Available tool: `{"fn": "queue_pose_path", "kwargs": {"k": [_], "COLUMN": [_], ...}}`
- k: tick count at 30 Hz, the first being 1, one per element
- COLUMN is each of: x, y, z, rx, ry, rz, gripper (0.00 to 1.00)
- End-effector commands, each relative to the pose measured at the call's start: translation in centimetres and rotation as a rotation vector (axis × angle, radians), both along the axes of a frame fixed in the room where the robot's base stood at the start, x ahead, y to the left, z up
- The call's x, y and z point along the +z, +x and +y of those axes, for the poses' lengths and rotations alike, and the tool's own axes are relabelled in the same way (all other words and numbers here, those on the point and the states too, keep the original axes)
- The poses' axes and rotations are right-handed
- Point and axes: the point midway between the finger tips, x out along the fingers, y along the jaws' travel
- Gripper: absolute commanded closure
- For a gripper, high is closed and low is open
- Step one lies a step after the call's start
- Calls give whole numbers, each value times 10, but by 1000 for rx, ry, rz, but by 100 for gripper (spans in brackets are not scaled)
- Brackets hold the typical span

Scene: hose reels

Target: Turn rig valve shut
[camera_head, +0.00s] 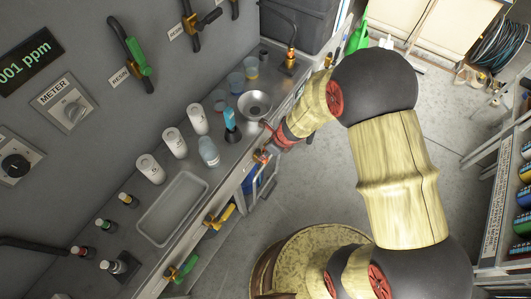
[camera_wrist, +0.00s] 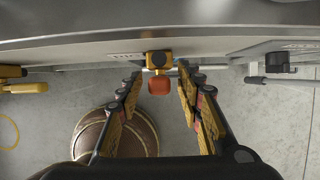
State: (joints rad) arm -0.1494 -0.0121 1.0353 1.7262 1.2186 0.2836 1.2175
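The rig valve (camera_wrist: 157,62) is a small yellow fitting under the front edge of the bench, beside a partly readable label (camera_wrist: 126,55). Its orange-red handle end (camera_wrist: 159,86) points toward the wrist camera. My gripper (camera_wrist: 160,74) is open, with one finger on each side of the valve and visible gaps to both. In the head view my gripper (camera_head: 268,141) is at the bench's front edge, near the sink bowl. The valve there is small and mostly hidden by the gripper.
The bench (camera_head: 184,243) holds white jars (camera_head: 174,142), a blue bottle (camera_head: 230,121) and a tray (camera_head: 172,208). A yellow-handled valve (camera_head: 218,216) and a green-handled valve (camera_head: 182,268) sit along the same front edge. A round drum (camera_wrist: 117,133) stands below on the floor.

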Motion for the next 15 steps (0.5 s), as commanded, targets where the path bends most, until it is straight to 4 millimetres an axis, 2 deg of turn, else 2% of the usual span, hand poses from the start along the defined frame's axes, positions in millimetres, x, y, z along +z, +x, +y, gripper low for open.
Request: {"fn": "queue_pose_path", "kwargs": {"k": [9, 15], "x": [-3, -3], "y": [1, 1], "z": [1, 1], "rx": [1, 1], "ry": [0, 0], "rz": [0, 0], "gripper": [64, 74]}}
